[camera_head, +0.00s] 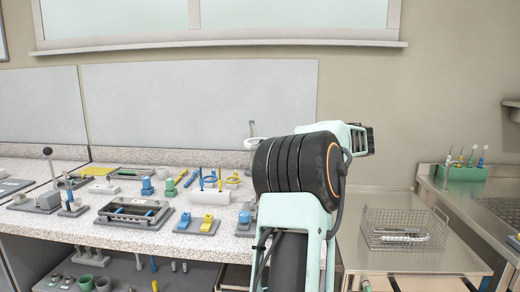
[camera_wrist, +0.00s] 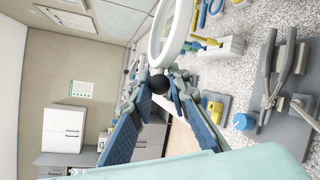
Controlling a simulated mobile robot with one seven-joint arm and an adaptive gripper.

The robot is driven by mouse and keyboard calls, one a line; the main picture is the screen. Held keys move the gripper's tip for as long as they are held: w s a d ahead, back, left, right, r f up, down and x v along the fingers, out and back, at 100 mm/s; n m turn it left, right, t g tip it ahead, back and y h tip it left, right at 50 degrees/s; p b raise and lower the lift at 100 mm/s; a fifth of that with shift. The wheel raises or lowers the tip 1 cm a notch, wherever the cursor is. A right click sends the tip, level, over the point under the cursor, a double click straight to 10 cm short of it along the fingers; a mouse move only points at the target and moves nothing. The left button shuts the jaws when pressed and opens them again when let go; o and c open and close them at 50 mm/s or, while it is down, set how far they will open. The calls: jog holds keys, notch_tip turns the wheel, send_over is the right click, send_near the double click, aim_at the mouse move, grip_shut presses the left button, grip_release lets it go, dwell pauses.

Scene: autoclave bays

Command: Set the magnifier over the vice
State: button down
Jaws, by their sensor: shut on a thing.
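The magnifier, a white ring (camera_wrist: 159,60), fills the top middle of the wrist view. My gripper (camera_wrist: 161,84) is shut on a small black ball knob (camera_wrist: 160,85) just below the ring. In the head view a white ring (camera_head: 254,142) with a short stalk shows above the bench, left of my arm; my fingers are hidden there. I cannot tell for sure which thing is the vice. A dark grey frame with rods (camera_head: 132,213) sits on the bench in the head view. A grey fixture with bars (camera_wrist: 279,88) lies at the right of the wrist view.
The speckled bench (camera_head: 226,250) is crowded with small tools. A wire basket (camera_head: 372,236) stands on the steel table at right.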

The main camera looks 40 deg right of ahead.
jog(key=shift+s+d+r, duration=0.15)
jog(key=shift+d+r, duration=0.2)
jog(key=c, duration=2)
grip_release()
jog(key=shift+s+d, duration=0.1)
jog(key=shift+d, duration=0.05)
jog(key=shift+o, duration=0.9)
jog(key=shift+f, duration=0.2)
jog(key=v, duration=1.1)
jog(key=shift+s, duration=0.5)
